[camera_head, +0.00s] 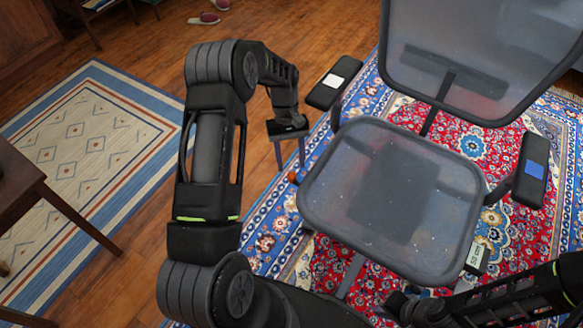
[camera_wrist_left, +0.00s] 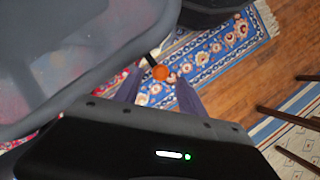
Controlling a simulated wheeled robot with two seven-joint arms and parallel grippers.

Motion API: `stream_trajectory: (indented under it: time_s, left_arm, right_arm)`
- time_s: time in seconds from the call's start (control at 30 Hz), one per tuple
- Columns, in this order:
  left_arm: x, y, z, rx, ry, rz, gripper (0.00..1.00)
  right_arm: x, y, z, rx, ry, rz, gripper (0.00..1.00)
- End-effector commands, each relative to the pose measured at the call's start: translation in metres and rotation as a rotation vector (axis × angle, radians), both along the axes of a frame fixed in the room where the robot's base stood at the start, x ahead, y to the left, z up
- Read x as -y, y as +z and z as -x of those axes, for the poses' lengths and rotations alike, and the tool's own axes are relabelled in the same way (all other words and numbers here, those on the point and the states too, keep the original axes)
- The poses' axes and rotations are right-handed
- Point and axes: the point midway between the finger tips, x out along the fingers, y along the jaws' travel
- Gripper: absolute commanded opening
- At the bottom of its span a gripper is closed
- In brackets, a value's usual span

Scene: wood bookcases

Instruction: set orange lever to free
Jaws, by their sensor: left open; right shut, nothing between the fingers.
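An office chair with a grey mesh seat (camera_head: 395,190) stands on the red and blue rug. An orange lever knob (camera_head: 292,177) sticks out from under the seat's left edge. It also shows in the left wrist view (camera_wrist_left: 161,72), on a short dark stem. My left gripper (camera_head: 290,165) is open and points down, just above the knob in the head view. In the left wrist view the knob appears between its two fingers (camera_wrist_left: 158,80), with no contact visible. The part of the lever under the seat is hidden.
The left armrest (camera_head: 333,83) with a white patch is close beside my left wrist. The right armrest (camera_head: 531,168) has a blue patch. The backrest (camera_head: 485,55) rises behind the seat. A dark wooden table (camera_head: 30,190) stands far left; open floor lies between.

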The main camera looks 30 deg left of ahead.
Motion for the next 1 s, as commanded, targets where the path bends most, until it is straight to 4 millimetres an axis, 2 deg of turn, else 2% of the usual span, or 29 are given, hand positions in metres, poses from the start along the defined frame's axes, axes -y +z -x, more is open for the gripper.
stream_trajectory:
  time_s: [0.1,0.27,1.0]
  left_arm:
    - [-0.005,0.018,-0.006,0.002,0.0,-0.001,0.47]
    - [-0.009,0.031,-0.009,0.0,0.001,0.0,0.47]
    - [-0.01,0.032,-0.009,-0.001,0.001,0.0,0.47]
  right_arm:
    - [0.0,0.003,0.0,0.0,0.0,0.0,0.0]
    - [0.0,0.004,0.0,0.0,0.0,0.0,0.0]
    - [0.0,0.004,0.0,0.0,0.0,0.0,0.0]
